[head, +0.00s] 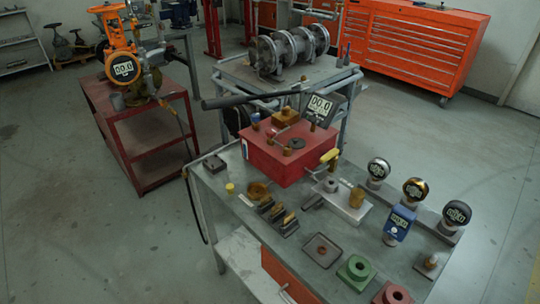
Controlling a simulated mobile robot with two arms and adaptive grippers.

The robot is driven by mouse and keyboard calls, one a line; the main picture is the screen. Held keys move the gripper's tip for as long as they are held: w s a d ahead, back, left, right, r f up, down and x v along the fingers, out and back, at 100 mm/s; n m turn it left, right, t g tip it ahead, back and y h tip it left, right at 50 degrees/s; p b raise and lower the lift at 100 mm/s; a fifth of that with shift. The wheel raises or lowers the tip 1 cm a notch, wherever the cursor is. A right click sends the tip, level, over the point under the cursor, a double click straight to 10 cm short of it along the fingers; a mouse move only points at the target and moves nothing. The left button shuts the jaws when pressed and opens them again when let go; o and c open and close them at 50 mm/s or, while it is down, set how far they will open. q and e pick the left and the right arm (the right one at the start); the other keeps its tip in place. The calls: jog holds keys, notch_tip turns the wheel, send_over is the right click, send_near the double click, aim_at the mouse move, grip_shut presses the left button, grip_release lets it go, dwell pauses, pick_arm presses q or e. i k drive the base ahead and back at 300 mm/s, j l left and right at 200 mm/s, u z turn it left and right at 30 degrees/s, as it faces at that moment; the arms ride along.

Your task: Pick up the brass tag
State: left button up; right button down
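No item in the head view can be firmly identified as the brass tag. Small brass-coloured pieces (287,219) sit on dark blocks in a short row on the grey workbench (225,208), left of its middle. A round brass-coloured part (258,190) lies just behind them, and a small yellow piece (230,188) stands to its left. Neither of my grippers is in view.
A red box (280,154) with a long black lever (227,102) and a display stands at the bench's back. Several gauges (415,189) line the right side. Green (355,273) and red blocks lie at the front. A red cart (150,140) stands left, with open floor between.

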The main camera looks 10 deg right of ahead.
aim_at(289, 218)
jog(key=k+l, duration=0.7)
jog(key=j+z, duration=0.05)
